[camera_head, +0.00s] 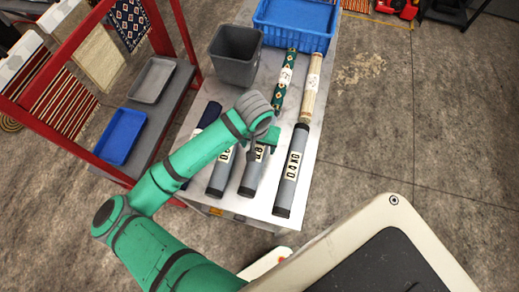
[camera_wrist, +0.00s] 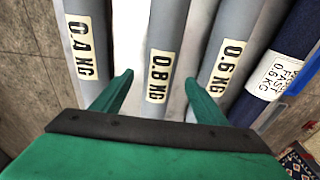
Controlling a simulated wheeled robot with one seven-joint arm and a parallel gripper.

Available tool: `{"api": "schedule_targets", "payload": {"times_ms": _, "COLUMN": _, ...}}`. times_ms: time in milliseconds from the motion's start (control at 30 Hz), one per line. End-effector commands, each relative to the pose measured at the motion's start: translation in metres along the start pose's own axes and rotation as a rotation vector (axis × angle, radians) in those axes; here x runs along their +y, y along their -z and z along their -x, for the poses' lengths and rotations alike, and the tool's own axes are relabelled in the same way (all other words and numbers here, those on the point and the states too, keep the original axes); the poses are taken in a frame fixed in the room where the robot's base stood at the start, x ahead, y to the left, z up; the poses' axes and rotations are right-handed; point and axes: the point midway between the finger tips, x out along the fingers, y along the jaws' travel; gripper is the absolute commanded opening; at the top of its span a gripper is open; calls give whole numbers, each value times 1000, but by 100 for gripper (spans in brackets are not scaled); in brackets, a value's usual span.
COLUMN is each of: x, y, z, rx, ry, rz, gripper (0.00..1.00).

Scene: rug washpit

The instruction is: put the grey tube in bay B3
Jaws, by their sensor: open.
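Three grey tubes with black ends lie side by side on a pale table. The 0.4 KG tube (camera_head: 288,192) is on the right in the head view, the 0.8 KG tube (camera_head: 250,181) in the middle, the 0.6 KG tube (camera_head: 218,181) on the left. In the wrist view the order is reversed: 0.4 KG (camera_wrist: 89,20), 0.8 KG (camera_wrist: 166,30), 0.6 KG (camera_wrist: 232,30). My gripper (camera_wrist: 157,82) is open and empty, its fingers to either side of the 0.8 KG tube's line. Whether they are level with it I cannot tell. No B3 label is readable.
A dark blue tube (camera_head: 208,115) lies left of the grey ones. A green patterned roll (camera_head: 284,82) and a beige roll (camera_head: 312,84) lie behind. A grey bin (camera_head: 236,70) and blue crate (camera_head: 295,38) stand farther back. A red rack (camera_head: 188,38) with trays is left.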

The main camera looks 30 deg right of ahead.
Motion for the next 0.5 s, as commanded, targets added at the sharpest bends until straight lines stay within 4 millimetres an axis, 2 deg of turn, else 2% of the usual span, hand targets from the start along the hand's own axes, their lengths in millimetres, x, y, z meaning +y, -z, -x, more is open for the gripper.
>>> {"api": "schedule_targets", "payload": {"times_ms": 233, "x": 1, "y": 1, "z": -32, "rx": 0, "ry": 1, "rz": 1, "gripper": 66}}
{"api": "schedule_targets", "payload": {"times_ms": 500, "x": 1, "y": 1, "z": -39, "rx": 2, "ry": 1, "rz": 1, "gripper": 66}}
